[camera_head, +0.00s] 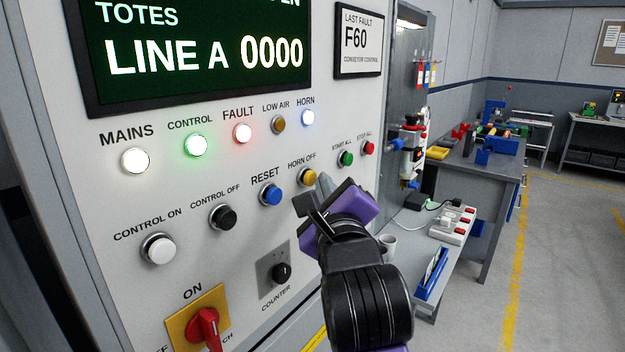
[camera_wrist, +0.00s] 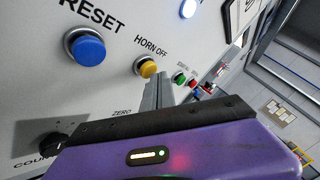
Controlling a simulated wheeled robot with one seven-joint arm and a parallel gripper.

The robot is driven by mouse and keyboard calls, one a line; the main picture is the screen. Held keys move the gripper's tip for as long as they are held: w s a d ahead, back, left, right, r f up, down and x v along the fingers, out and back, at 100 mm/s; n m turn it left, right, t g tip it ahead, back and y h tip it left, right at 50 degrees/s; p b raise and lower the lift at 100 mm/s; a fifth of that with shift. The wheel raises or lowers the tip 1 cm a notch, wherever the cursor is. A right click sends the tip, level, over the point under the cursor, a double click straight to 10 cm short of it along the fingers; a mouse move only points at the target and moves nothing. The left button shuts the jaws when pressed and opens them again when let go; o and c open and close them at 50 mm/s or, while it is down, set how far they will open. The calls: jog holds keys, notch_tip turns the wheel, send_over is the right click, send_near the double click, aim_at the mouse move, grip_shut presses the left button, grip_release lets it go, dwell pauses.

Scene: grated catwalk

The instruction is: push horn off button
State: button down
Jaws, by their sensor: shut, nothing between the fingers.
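The horn off button (camera_head: 308,176) is yellow in a metal ring, under its HORN OFF label on the grey control panel (camera_head: 85,205). It also shows in the wrist view (camera_wrist: 147,68). My gripper (camera_head: 322,182) is shut and empty, with its fingertips just right of the yellow button. In the wrist view the fingers (camera_wrist: 160,90) point up toward the button and end close beside its lower right edge. I cannot tell whether they touch it. The horn lamp (camera_head: 308,117) above glows bluish white.
The blue reset button (camera_head: 270,193) is left of the yellow button. The green start all button (camera_head: 346,158) and red stop all button (camera_head: 369,148) are to the right. A red rotary switch (camera_head: 207,325) is low on the panel. A workbench (camera_head: 480,165) stands at right.

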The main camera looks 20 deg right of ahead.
jog(key=shift+w+a+b, duration=0.35)
jog(key=shift+w+a, duration=0.1)
jog(key=shift+w, duration=0.15)
dwell(0.7)
dwell(0.4)
jog(key=shift+s+d, duration=0.7)
jog(key=shift+s, duration=0.3)
jog(key=shift+s+d, duration=0.1)
jog(key=shift+s+d, duration=0.7)
jog(key=shift+s, duration=0.3)
jog(key=shift+s+d, duration=0.7)
jog(key=shift+s, duration=0.25)
